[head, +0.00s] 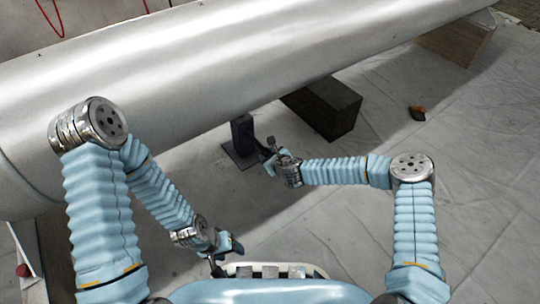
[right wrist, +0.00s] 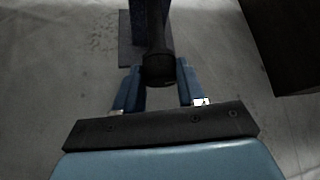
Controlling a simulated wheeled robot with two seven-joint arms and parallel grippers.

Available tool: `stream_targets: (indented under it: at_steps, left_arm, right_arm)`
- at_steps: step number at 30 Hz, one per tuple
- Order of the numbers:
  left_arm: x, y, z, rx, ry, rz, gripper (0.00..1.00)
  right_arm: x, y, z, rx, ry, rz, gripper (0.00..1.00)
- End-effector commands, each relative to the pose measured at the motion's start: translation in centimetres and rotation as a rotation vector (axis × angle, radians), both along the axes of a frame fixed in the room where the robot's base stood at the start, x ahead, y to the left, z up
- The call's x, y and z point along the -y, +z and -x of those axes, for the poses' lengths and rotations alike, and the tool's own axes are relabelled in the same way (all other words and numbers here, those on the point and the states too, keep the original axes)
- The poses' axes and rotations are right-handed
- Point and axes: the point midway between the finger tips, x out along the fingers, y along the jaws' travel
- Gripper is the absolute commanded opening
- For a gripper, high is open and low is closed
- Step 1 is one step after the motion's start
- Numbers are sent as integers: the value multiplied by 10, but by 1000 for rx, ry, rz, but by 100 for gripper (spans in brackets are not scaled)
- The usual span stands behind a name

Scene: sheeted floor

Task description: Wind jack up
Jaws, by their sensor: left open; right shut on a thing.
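The dark jack (head: 242,133) stands upright on a flat base plate on the floor, under the large silver cylinder (head: 240,62). My right gripper (head: 268,163) is just right of the jack. In the right wrist view the right gripper's two blue fingers (right wrist: 158,84) stand on either side of a dark round handle (right wrist: 158,66), which reaches back toward the jack post (right wrist: 150,20). The gripper is shut on this handle. My left gripper (head: 230,245) is open and empty, low in the head view near my body. Whether the jack's top touches the cylinder is hidden.
A dark block (head: 325,107) lies under the cylinder, right of the jack. A wooden block (head: 455,44) stands farther right. The floor at the right is mostly clear.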

Motion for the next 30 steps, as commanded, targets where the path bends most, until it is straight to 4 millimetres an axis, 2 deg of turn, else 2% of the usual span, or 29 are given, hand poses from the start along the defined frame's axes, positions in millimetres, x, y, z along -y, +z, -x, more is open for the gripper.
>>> stream_targets:
  at_steps: [1, 6, 12, 16, 22, 23, 27, 30]
  left_arm:
    - [0, 2, 0, 0, 0, 0, 60]
    - [0, 10, 0, 0, 0, 0, 60]
    - [0, 19, 0, 0, 0, 0, 60]
    - [0, 17, 0, 0, 0, 0, 60]
    - [0, 16, 0, 0, 0, 0, 60]
    - [0, 16, 0, 0, 0, 0, 60]
    - [0, 17, 0, 0, 0, 0, 60]
    - [0, 17, 0, 0, 0, 0, 60]
  right_arm:
    - [7, -2, -3, -64, -13, -84, 13]
    - [10, -1, -6, -281, -15, -384, 13]
    - [12, -3, -8, -476, -10, -647, 13]
    - [12, -4, -8, -527, -7, -718, 13]
    - [12, -4, -8, -532, -7, -724, 13]
    - [12, -4, -8, -532, -7, -724, 43]
    - [11, -4, -8, -531, -5, -723, 65]
    - [11, -3, -7, -531, -3, -723, 66]
